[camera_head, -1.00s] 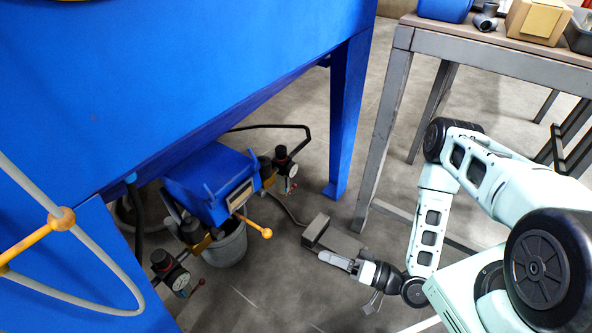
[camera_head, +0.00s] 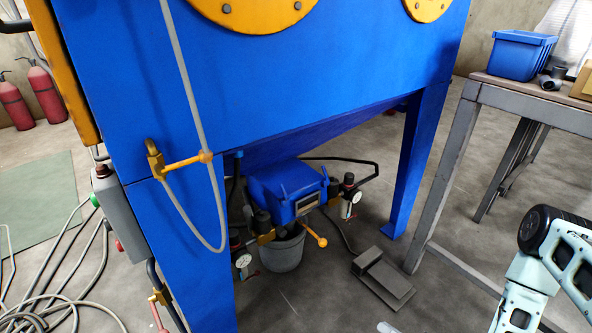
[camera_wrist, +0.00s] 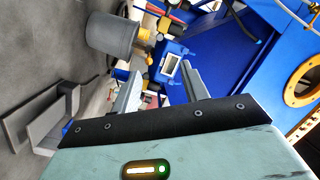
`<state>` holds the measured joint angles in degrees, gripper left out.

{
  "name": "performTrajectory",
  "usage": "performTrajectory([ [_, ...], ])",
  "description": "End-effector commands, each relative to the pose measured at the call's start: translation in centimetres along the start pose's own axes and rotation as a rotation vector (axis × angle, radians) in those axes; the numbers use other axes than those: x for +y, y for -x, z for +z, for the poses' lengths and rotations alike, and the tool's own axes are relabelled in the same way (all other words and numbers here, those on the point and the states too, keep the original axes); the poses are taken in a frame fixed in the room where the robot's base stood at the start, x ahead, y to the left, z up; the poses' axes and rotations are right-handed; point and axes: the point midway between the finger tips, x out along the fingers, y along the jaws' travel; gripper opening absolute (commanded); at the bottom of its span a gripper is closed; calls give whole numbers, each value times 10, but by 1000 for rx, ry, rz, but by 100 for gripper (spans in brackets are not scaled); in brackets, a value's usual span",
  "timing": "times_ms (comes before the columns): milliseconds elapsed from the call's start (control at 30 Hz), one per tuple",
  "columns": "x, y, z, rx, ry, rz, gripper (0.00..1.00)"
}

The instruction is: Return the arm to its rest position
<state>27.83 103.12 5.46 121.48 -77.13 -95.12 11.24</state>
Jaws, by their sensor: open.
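My gripper (camera_wrist: 161,70) shows in the wrist view with its two grey fingers apart and nothing between them. Beyond the fingers are the blue box-shaped unit (camera_wrist: 172,67) and the grey bucket (camera_wrist: 112,36) under the blaster, both apart from the fingers. In the head view, part of my arm (camera_head: 545,265) stands at the lower right, bent at a dark joint. The rest of the arm is cut off by the frame. A small pale piece at the bottom edge may be the gripper's end.
The blue blaster cabinet (camera_head: 330,75) fills the middle, with a leg (camera_head: 415,160) at its right. A metal workbench (camera_head: 520,100) with a blue bin (camera_head: 522,55) stands at right. A foot pedal (camera_head: 383,278) lies between them. Hoses (camera_head: 60,300) lie at left. Fire extinguishers (camera_head: 45,95) stand behind.

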Motion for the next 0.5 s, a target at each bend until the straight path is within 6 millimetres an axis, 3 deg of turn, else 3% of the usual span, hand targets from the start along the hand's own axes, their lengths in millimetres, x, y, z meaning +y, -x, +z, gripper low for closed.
performTrajectory([
  [500,7,-30,-20,-191,146,77,45],
])
